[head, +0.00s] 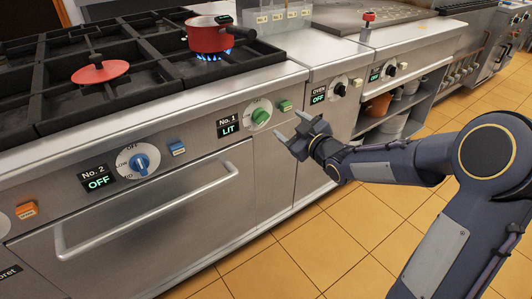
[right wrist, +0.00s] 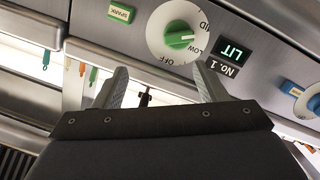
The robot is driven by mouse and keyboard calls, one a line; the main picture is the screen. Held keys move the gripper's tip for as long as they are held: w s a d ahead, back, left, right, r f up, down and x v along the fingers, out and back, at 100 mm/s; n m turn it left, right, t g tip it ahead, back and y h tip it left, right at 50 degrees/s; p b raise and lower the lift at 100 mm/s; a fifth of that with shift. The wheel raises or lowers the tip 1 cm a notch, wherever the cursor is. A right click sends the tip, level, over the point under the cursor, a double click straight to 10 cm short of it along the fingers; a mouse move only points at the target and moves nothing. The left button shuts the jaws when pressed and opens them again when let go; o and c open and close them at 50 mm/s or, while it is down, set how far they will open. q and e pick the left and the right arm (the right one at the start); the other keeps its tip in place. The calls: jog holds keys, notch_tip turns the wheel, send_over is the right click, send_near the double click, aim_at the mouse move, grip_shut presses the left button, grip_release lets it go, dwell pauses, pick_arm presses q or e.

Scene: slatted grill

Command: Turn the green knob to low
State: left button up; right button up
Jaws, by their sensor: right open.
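The green knob (head: 260,116) sits on a white dial on the stove's front panel, beside the No. 1 display (head: 228,126), which reads LIT. In the right wrist view the green knob (right wrist: 179,36) shows upside down, its white mark toward the right, near LOW; I cannot tell its exact setting. My right gripper (head: 293,128) is open and empty, just right of and below the knob, apart from it. In the right wrist view its fingers (right wrist: 158,88) stand apart below the dial. My left gripper is not in view.
A red pot (head: 208,37) stands over a blue flame. A green spark button (head: 285,106) is close to the knob. A blue knob (head: 138,162) with an OFF display and an oven handle (head: 150,212) lie left. The tiled floor (head: 355,225) is clear.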

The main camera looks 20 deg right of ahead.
aim_at(264, 120)
jog(key=w+a+f, duration=0.1)
jog(key=w, duration=0.1)
jog(key=w+a+f+n+y+b, duration=0.1)
jog(key=w+a, duration=0.1)
jog(key=w, duration=0.1)
jog(key=w+a+f+t+y, duration=0.1)
jog(key=w, duration=0.2)
jog(key=shift+w+a+n, duration=0.2)
jog(key=shift+a+n, duration=0.1)
jog(key=shift+a, duration=0.05)
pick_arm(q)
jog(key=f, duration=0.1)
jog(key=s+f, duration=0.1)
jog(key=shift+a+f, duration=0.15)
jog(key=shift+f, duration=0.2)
pick_arm(e)
jog(key=c, duration=1)
